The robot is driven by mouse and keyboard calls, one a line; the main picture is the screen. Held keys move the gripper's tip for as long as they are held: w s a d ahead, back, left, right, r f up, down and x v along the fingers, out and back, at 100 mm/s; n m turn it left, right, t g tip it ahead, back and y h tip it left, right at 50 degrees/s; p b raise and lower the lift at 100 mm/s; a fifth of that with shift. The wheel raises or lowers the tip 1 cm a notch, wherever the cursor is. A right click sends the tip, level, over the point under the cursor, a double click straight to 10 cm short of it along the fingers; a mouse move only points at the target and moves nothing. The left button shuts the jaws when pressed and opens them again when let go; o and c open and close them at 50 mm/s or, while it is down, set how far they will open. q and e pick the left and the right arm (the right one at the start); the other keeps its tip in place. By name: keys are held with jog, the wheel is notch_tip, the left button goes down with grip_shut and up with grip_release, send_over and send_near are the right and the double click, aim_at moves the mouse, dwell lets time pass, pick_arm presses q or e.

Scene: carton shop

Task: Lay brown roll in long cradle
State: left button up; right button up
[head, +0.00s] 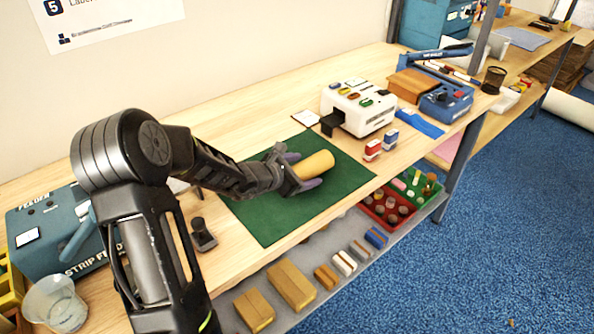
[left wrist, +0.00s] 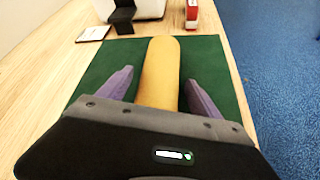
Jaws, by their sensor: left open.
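The brown roll (head: 315,164) is a tan cylinder lying on the green mat (head: 262,219) on the bench. My left gripper (head: 304,170) is open, with its purple fingers on either side of the roll. In the left wrist view the roll (left wrist: 160,72) runs lengthwise between the two fingers (left wrist: 157,90), with a gap on each side. I cannot make out a long cradle clearly; a black holder juts from the front of the white machine (head: 358,108). My right gripper is not in view.
Red and blue stamps (head: 373,149) stand right of the mat. A teal strip feeder (head: 62,232) and a clear cup (head: 55,302) are at the left. A small black stand (head: 203,238) is by the mat. Red and green bins (head: 388,207) and boxes sit on the lower shelf.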

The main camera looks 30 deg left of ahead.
pick_arm(q)
jog(key=v, duration=1.2)
jog(key=shift+r, duration=0.15)
jog(key=shift+a, duration=0.1)
